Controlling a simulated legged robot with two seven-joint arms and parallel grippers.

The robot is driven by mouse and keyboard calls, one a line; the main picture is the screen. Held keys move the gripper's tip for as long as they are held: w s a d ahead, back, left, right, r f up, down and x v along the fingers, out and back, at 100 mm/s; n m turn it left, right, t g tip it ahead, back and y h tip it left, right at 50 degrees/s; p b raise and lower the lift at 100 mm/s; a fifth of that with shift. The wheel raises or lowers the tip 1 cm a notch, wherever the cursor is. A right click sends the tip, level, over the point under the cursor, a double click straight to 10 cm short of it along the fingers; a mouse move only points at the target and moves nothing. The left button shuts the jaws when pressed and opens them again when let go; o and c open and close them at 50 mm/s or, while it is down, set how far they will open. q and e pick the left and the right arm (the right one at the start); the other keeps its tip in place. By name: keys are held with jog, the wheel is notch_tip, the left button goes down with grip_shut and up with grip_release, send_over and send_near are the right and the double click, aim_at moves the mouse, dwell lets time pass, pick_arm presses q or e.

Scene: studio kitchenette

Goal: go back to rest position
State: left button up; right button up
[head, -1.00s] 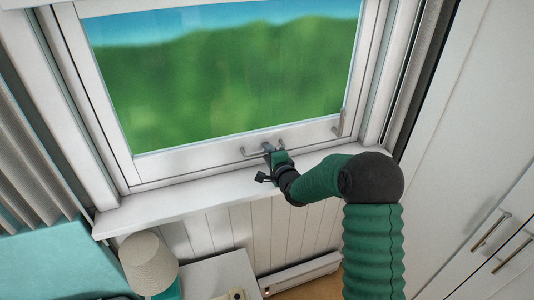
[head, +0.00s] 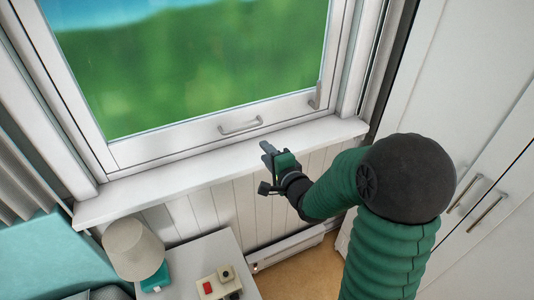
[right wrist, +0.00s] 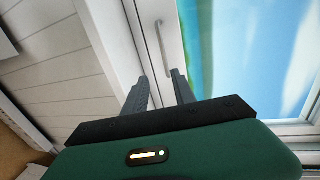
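My right gripper (head: 268,152) is in front of the white windowsill, below and to the right of the window's bar handle (head: 240,125), and apart from it. In the right wrist view its two fingers (right wrist: 161,80) stand apart with nothing between them, and the handle (right wrist: 165,47) shows beyond the tips. My right arm comes in from the lower right, bent at a black elbow. My left gripper is in neither view.
The windowsill (head: 190,177) juts out under the window (head: 190,70). A lamp (head: 133,247) and a small table (head: 205,258) with small items stand at lower left. White cupboards (head: 470,110) with bar handles are close to my arm on the right.

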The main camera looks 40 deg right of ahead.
dwell(0.3)
jog(key=s+a+f+n+g+y, duration=0.1)
jog(key=a+f+n+g+y, duration=0.1)
jog(key=a+f+n+g, duration=0.3)
jog(key=s+a+f+n+g+y, duration=0.1)
jog(key=s+a+f+n+g, duration=0.2)
jog(key=s+a+n, duration=0.4)
jog(key=s+a+f+n+g, duration=0.4)
jog(key=s+a+f+n, duration=0.2)
jog(key=s+a+n, duration=0.1)
jog(key=shift+s+n+g+y, duration=0.35)
jog(key=shift+s+n, duration=0.2)
jog(key=shift+n, duration=0.35)
jog(key=shift+d, duration=0.15)
jog(key=shift+a, duration=0.2)
jog(key=shift+d, duration=0.1)
